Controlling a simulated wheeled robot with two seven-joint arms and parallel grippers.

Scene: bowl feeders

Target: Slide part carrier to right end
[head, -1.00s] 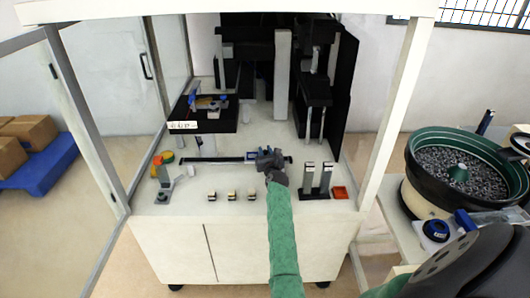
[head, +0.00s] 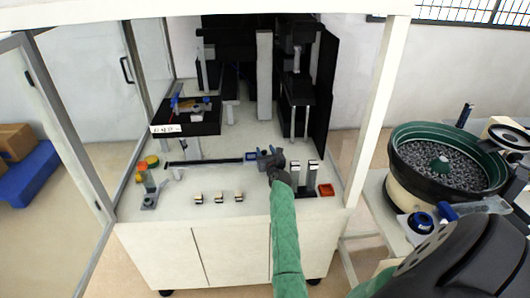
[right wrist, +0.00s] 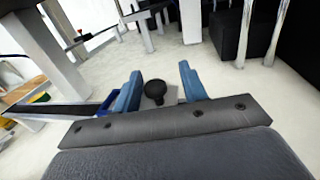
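The part carrier is a small grey block with a round black knob (right wrist: 155,90) and a blue part (right wrist: 106,102) on its left. In the head view its blue part (head: 250,157) shows just left of my right gripper (head: 268,157). It sits towards the right end of a long dark rail (head: 205,162); the gripper hides the rail's end. In the right wrist view my right gripper (right wrist: 160,88) is open, with blue fingers either side of the knob. The left finger is close beside the knob; I cannot tell if it touches. A gap shows at the right finger. My left gripper is not in view.
Several small blocks (head: 218,197) line the front. A black raised platform (head: 195,117) stands behind the rail. A bowl feeder (head: 445,165) is outside at right.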

